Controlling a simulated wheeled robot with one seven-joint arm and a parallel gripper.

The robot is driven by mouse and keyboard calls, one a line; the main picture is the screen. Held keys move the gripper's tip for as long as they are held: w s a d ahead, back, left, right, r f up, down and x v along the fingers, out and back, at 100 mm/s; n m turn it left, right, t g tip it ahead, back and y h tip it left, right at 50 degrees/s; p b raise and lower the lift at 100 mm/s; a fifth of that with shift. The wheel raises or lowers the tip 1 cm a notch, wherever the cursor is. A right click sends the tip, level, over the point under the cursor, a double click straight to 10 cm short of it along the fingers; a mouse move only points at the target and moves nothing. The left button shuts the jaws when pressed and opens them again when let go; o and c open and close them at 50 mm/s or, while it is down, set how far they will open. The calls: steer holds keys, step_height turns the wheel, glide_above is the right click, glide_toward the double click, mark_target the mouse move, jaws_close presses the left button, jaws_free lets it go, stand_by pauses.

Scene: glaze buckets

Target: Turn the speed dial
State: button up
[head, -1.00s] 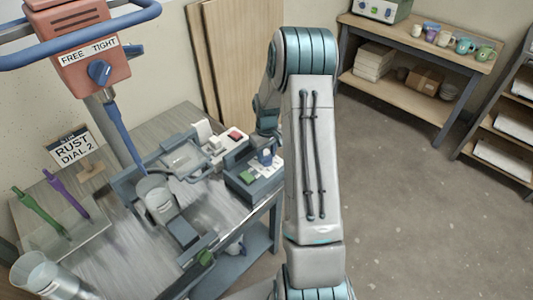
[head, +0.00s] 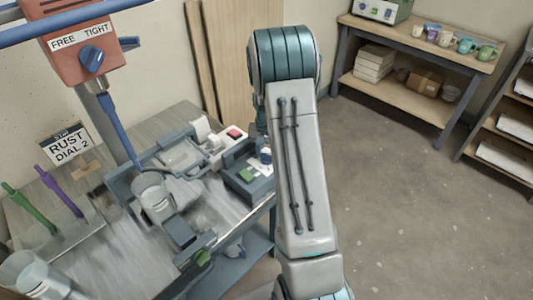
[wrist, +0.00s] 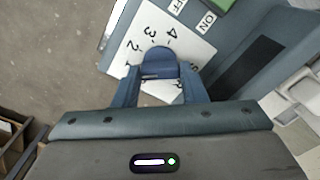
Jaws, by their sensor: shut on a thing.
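My gripper (wrist: 158,78) is shut on the dial, one finger on each side. Part of the number scale is hidden by the dial and fingers. In the head view the control box (head: 246,188) with a green button (head: 246,175) stands at the table's right edge. The dial (head: 265,155) shows there partly, beside my arm. A sign (head: 68,143) reads "RUST DIAL 2".
An orange mixer head (head: 75,35) has another blue knob (head: 92,59) labelled FREE and TIGHT. A red-button box (head: 232,134) stands behind the control box. Shelves (head: 420,60) stand at right; the floor between is clear.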

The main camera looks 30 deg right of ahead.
steer(key=m, duration=0.3)
steer(key=shift+m, duration=2.1)
steer(key=o, duration=1)
step_height(320, 180, up, 14)
